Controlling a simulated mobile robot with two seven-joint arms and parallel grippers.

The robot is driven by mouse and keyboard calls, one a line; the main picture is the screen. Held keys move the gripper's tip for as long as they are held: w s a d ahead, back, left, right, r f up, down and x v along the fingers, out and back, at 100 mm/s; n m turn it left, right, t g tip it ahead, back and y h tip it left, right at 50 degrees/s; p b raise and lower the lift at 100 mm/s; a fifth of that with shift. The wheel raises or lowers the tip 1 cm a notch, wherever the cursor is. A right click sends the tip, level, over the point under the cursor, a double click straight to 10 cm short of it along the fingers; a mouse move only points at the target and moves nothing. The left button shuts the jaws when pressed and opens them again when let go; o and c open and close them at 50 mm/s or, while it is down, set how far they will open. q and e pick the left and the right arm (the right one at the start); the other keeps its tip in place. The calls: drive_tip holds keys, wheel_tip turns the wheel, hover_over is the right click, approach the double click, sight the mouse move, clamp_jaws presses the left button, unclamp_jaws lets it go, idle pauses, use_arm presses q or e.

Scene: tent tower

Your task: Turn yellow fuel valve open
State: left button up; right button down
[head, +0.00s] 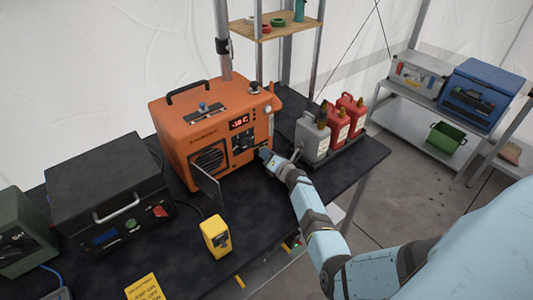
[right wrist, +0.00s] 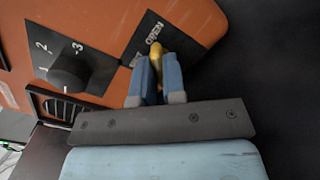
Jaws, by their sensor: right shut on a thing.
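The orange heater unit (head: 182,112) stands on the black table, with a lit red display on its front panel. It also fills the upper left of the right wrist view (right wrist: 100,22). The yellow fuel valve handle (right wrist: 156,50) sits on a black plate marked OPEN (right wrist: 154,33). My right gripper (head: 264,153) is at the heater's front panel in the head view. In the right wrist view its two blue fingers (right wrist: 158,72) are shut on the valve handle, hiding its lower part and some of the plate's lettering. My left gripper is not in view.
A black numbered knob (right wrist: 68,72) is left of the valve. An open panel door (head: 207,188) sticks out from the heater. A yellow device (head: 216,237) and a black case (head: 108,190) stand on the table. Grey and red jugs (head: 312,140) stand right of my gripper.

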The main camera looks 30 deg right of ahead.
drive_tip(key=shift+f, duration=0.1)
drive_tip(key=c, duration=1.2)
unclamp_jaws()
drive_tip(key=s, duration=0.9)
drive_tip(key=s+d, duration=0.1)
drive_tip(key=s, duration=0.4)
drive_tip(key=shift+w, duration=0.1)
